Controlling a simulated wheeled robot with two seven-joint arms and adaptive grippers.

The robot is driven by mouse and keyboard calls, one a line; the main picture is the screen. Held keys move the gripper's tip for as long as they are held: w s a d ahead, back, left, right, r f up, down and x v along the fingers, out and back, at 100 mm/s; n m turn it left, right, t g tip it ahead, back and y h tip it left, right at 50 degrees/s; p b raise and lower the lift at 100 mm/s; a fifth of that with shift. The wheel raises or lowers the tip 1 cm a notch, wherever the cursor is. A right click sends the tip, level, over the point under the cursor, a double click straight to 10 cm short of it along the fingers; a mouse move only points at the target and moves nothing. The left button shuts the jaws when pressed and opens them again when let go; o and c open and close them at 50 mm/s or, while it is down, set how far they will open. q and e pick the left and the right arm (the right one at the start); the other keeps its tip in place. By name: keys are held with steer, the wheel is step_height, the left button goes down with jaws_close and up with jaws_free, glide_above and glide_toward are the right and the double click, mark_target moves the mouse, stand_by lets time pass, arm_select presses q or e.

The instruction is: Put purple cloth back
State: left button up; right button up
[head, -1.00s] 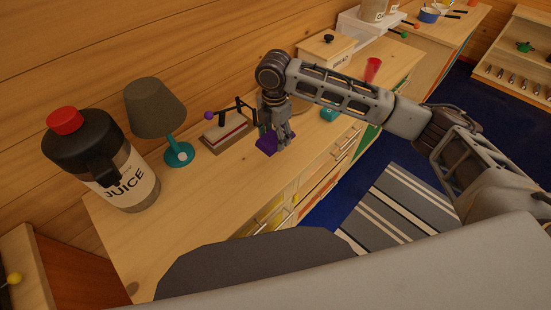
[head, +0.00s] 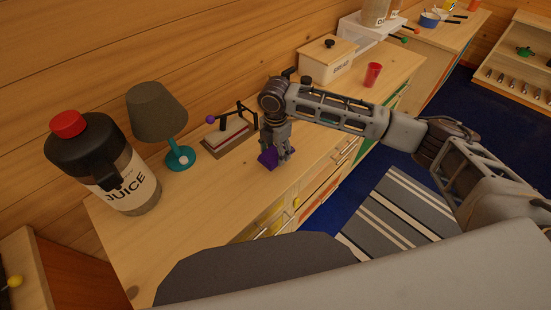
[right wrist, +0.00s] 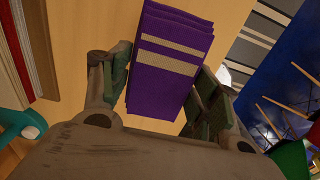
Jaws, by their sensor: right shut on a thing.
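The purple cloth (head: 268,158) is folded and has two beige stripes, which show in the right wrist view (right wrist: 172,80). My right gripper (head: 276,150) is shut on the cloth, with one finger on each side of it, over the wooden counter. Whether the cloth touches the counter I cannot tell. A wooden napkin holder (head: 228,146) with a dark bar and purple knob stands just left of the gripper. It holds a red and white stack, which also shows at the left edge of the right wrist view. My left gripper is not in view.
A teal lamp (head: 180,157) and a large juice jug (head: 134,184) stand left on the counter (head: 215,205). A bread box (head: 327,60) and red cup (head: 373,74) stand farther back right. The counter front left of the gripper is clear. A striped rug (head: 390,215) lies on the floor.

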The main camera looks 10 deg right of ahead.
mark_target(275, 159)
steer(key=shift+f, duration=2.2)
steer(key=o, duration=1)
steer(key=shift+f, duration=0.1)
step_height(275, 159, up, 12)
steer(key=shift+r, duration=0.15)
